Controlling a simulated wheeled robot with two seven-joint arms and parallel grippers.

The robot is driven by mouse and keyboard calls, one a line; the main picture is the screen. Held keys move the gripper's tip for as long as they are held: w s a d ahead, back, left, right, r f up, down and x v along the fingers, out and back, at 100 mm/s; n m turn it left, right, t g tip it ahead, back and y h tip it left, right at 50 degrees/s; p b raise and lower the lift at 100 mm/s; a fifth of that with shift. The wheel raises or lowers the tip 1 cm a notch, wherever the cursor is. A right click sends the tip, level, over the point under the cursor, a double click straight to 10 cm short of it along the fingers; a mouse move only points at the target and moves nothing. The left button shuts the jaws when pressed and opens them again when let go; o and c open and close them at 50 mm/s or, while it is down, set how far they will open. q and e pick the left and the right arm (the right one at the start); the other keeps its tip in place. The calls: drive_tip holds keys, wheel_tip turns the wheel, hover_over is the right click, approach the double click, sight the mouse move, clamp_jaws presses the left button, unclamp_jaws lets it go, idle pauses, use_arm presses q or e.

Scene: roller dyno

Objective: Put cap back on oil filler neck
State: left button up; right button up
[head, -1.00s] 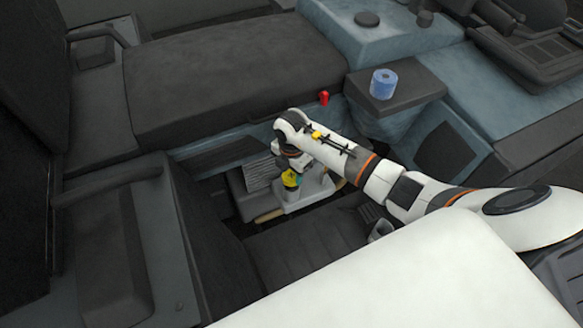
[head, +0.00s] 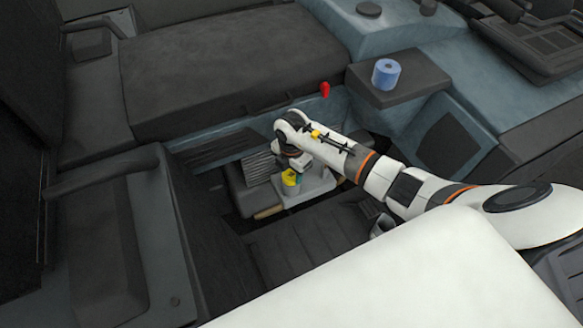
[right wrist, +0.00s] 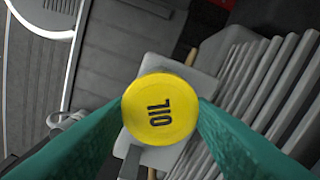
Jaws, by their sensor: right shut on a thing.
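The yellow oil cap (right wrist: 160,108), marked OIL on its round top, sits between the two teal fingers of my right gripper (right wrist: 160,115), one finger on each side. In the head view my right gripper (head: 293,181) is low in the footwell with the yellow cap (head: 290,177) in it, over or beside a light grey block (head: 318,186). In the right wrist view the light grey block (right wrist: 180,66) shows behind the cap. The filler neck is not visible, so I cannot tell whether the cap touches it. My left gripper is not in view.
Grey ribs (right wrist: 265,85) stand close to the right finger. A blue roll (head: 386,74) stands on a dark box top, and a red knob (head: 325,89) is by the seat edge. A dark seat (head: 230,70) and side walls enclose the footwell.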

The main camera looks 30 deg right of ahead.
drive_tip(key=shift+r+p, duration=0.2)
drive_tip(key=shift+p, duration=0.1)
drive_tip(key=shift+f, duration=0.2)
idle(1.4)
drive_tip(key=m+p, duration=0.2)
drive_tip(key=m, duration=0.1)
drive_tip(key=shift+r, duration=0.3)
drive_tip(key=shift+m+p, duration=0.45)
drive_tip(key=shift+m, duration=0.35)
drive_tip(key=shift+f+m, duration=0.25)
drive_tip(key=shift+m, duration=0.35)
drive_tip(key=shift+w, duration=0.1)
